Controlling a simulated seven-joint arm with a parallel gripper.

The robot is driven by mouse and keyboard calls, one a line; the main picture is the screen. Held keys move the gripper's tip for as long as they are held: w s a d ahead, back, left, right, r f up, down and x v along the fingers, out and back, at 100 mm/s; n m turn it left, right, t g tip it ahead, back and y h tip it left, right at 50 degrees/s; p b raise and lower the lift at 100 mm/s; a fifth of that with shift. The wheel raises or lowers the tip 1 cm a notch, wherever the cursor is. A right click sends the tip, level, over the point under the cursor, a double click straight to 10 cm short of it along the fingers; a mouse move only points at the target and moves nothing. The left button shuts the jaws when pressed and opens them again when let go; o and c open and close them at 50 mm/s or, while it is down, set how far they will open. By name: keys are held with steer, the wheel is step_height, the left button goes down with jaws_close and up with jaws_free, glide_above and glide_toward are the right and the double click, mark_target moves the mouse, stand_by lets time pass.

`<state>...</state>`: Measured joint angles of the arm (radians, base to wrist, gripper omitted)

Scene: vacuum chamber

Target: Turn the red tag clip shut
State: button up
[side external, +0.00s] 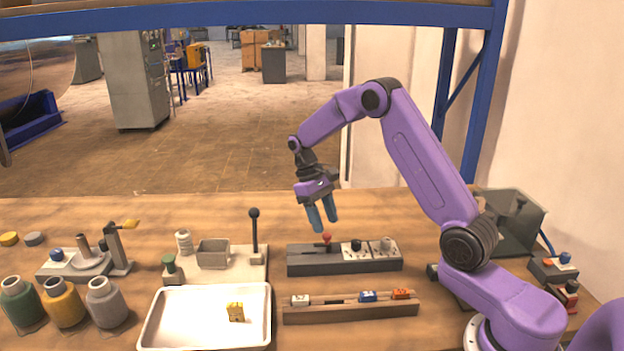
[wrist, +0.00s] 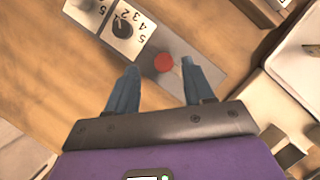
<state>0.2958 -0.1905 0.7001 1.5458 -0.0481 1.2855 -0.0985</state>
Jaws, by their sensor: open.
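A slim rail (side external: 350,309) on the table holds small tag clips: a white one (side external: 299,300), a blue one (side external: 367,296) and an orange-red one (side external: 401,294) at its right end. The orange-red one looks like the red tag clip; whether it is open or shut is too small to tell. My gripper (side external: 325,226) is open and empty, pointing down above a red knob (side external: 327,238) on a dark panel, behind the rail and left of that clip. In the wrist view the red knob (wrist: 163,62) shows between the open fingers (wrist: 158,76); the orange-red clip is not visible there.
The dark panel (side external: 345,264) also carries a black dial (side external: 356,245) and a grey knob (side external: 387,244). A white tray (side external: 190,335) with a yellow block (side external: 236,312) lies left of the rail. An upright black-knobbed lever (side external: 254,235) stands left of the panel.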

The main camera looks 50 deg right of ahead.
steer(key=v, duration=1.4)
steer(key=shift+w, duration=0.1)
steer(key=s+a+n+t+h, duration=0.1)
steer(key=s+a+n+t, duration=0.35)
steer(key=s+a, duration=1.05)
steer(key=s+f+n, duration=0.2)
steer(key=s+n, duration=0.2)
steer(key=s, duration=0.7)
steer(key=s+d+f+n+y, duration=0.1)
steer(key=s+f+n, duration=0.2)
steer(key=s, duration=0.8)
steer(key=shift+s+f+n, duration=0.2)
steer(key=shift+s+n, duration=0.05)
steer(key=shift+n, duration=0.2)
